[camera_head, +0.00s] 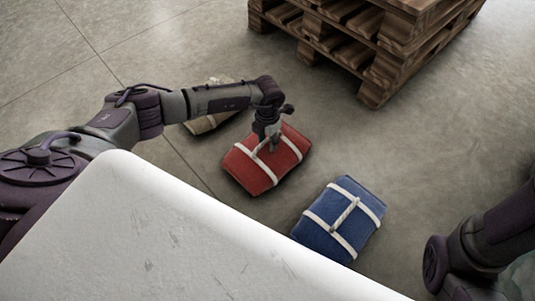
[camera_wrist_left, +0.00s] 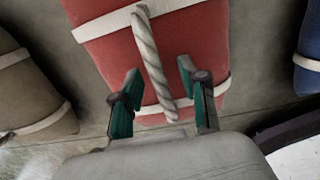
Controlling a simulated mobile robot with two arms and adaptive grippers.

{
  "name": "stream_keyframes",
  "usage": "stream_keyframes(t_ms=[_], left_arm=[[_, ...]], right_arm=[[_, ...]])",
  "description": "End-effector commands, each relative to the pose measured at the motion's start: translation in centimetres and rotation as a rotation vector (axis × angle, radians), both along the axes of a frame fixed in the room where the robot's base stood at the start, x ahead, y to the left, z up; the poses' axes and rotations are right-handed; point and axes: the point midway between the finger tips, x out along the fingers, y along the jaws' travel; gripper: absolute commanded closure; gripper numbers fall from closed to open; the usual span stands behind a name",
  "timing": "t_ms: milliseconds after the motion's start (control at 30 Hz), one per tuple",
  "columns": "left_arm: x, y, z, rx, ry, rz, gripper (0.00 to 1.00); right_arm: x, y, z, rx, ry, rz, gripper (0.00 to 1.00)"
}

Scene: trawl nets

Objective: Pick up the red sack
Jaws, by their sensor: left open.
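The red sack (camera_head: 258,172) lies on the floor in the middle of the head view, with two white straps and a rope handle. In the left wrist view the red sack (camera_wrist_left: 190,50) fills the upper middle. Its twisted rope handle (camera_wrist_left: 152,62) runs down between the two fingers. My left gripper (camera_head: 270,145) is over the red sack, pointing down. In the left wrist view the left gripper (camera_wrist_left: 160,105) is open, with one finger on each side of the handle. Whether the fingers touch the sack cannot be told. My right arm shows at the right edge, its gripper out of view.
A blue sack (camera_head: 327,241) with white straps lies to the right of the red one. A tan sack (camera_head: 203,124) lies behind my left forearm, partly hidden. Stacked wooden pallets (camera_head: 370,50) stand at the back right. Concrete floor between them is clear.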

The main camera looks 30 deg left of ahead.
Motion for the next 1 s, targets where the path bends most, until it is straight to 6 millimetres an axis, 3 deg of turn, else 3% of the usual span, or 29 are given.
stream_keyframes(t_ms=[33, 300, 1000], left_arm=[[0.01, -0.01, 0.03, 0.000, 0.000, 0.000, 0.57], [0.02, -0.02, 0.04, 0.000, 0.000, 0.000, 1.00], [0.26, -0.02, 0.95, -0.002, -0.006, 0.001, 1.00]], right_arm=[[0.01, -0.01, 0.01, 0.000, 0.000, 0.000, 1.00], [0.00, 0.00, 0.01, 0.000, 0.000, 0.000, 1.00], [-0.04, -0.02, 0.54, 0.000, -0.003, 0.001, 1.00]])
